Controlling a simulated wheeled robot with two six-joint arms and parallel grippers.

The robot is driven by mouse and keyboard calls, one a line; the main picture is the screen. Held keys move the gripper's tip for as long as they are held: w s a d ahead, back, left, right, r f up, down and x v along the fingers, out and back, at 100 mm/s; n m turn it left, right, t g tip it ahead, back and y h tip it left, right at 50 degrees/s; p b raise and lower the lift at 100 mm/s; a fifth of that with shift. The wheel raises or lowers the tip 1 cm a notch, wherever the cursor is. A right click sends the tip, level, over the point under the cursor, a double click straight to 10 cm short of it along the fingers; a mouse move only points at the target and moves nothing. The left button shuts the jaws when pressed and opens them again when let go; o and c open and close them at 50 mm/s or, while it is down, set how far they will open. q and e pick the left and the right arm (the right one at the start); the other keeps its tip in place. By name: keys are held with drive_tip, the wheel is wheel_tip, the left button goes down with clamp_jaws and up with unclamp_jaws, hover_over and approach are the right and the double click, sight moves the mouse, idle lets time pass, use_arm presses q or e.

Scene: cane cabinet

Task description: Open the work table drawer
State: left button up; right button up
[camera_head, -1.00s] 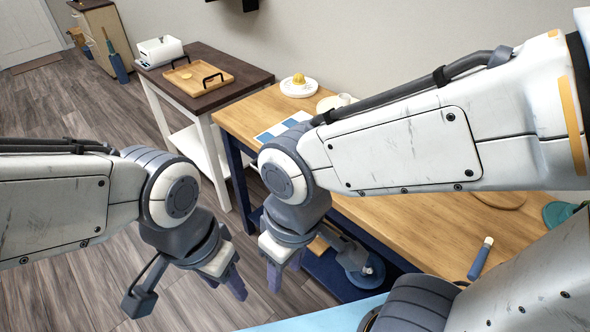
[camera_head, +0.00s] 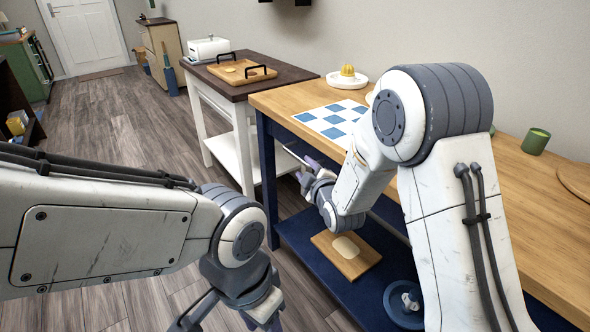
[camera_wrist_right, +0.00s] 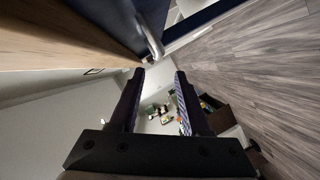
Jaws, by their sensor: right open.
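The work table (camera_head: 520,215) has a light wood top and a dark blue frame with a low shelf. Its drawer front (camera_wrist_right: 105,18) shows as a dark blue panel at the top of the right wrist view, with a metal bar handle (camera_wrist_right: 150,36). My right gripper (camera_head: 299,168) is at the table's front edge. Its open fingers (camera_wrist_right: 159,76) point toward the handle, whose lower end is near the fingertips; I cannot tell if they touch. In the head view my right arm hides much of the table front. My left gripper (camera_head: 262,323) is low, cut off by the bottom edge.
A checkered blue-white board (camera_head: 331,121), a juicer (camera_head: 347,77) and a green cup (camera_head: 536,141) are on the table. A cutting board (camera_head: 346,256) and a blue round object (camera_head: 404,303) are on the low shelf. A dark-topped side table (camera_head: 243,88) stands behind. Floor at left is clear.

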sight(296, 158)
drive_tip(key=x, duration=1)
drive_tip(key=shift+w+b, duration=0.25)
drive_tip(key=shift+b, duration=0.05)
drive_tip(key=shift+c, duration=0.4)
clamp_jaws()
idle(0.6)
